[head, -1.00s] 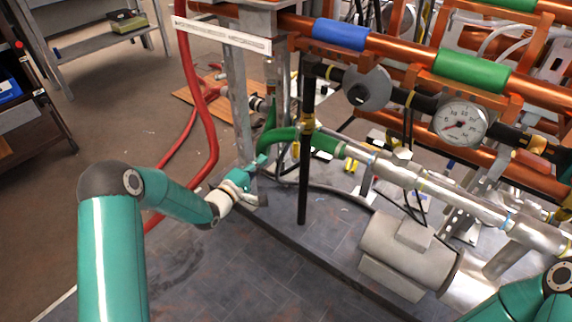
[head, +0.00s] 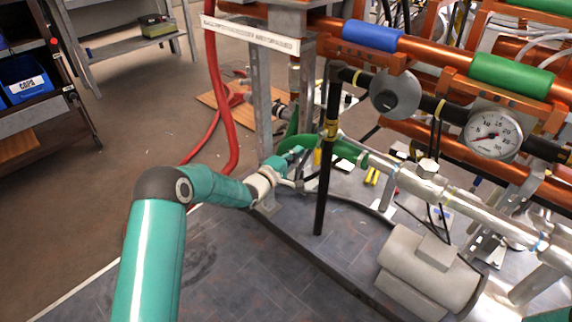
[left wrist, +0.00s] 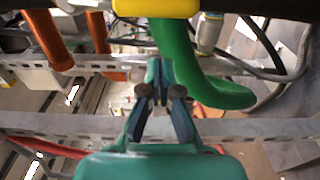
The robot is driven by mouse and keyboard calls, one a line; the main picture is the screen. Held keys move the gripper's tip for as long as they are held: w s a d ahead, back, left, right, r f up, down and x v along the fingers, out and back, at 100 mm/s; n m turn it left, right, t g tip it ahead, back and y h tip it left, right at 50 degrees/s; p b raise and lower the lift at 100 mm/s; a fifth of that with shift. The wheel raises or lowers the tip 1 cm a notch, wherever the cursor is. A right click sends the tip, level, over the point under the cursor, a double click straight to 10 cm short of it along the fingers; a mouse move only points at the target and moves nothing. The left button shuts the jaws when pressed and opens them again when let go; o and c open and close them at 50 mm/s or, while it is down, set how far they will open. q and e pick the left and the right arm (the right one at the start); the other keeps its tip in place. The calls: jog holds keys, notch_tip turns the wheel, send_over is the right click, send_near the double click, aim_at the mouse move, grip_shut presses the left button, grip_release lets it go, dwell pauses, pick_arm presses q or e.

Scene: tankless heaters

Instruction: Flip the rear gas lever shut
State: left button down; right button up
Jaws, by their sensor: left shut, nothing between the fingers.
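My left gripper (head: 298,152) is shut and empty, with its tips close to a green curved part (head: 302,142) beside the black upright pipe (head: 325,185). In the left wrist view the closed fingers (left wrist: 157,72) point up the picture, just left of the green curved part (left wrist: 190,70). A yellow piece (left wrist: 157,8) is at the top edge there. Whether the fingers touch the green part, I cannot tell. I cannot surely pick out which part is the rear gas lever. My right gripper is not in view.
A red hose (head: 222,110) hangs left of the grey metal post (head: 263,110). A pressure gauge (head: 493,133) and copper pipes with blue (head: 371,36) and green (head: 510,75) sleeves run at the right. A grey cylinder (head: 428,270) sits below. The floor at left is open.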

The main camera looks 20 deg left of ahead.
aim_at(319, 148)
pick_arm(q)
jog(key=d+b, duration=0.1)
jog(key=d, duration=0.3)
jog(key=shift+s+b, duration=0.2)
jog(key=shift+b, duration=0.2)
jog(key=shift+a, duration=0.15)
jog(key=shift+s+a, duration=0.1)
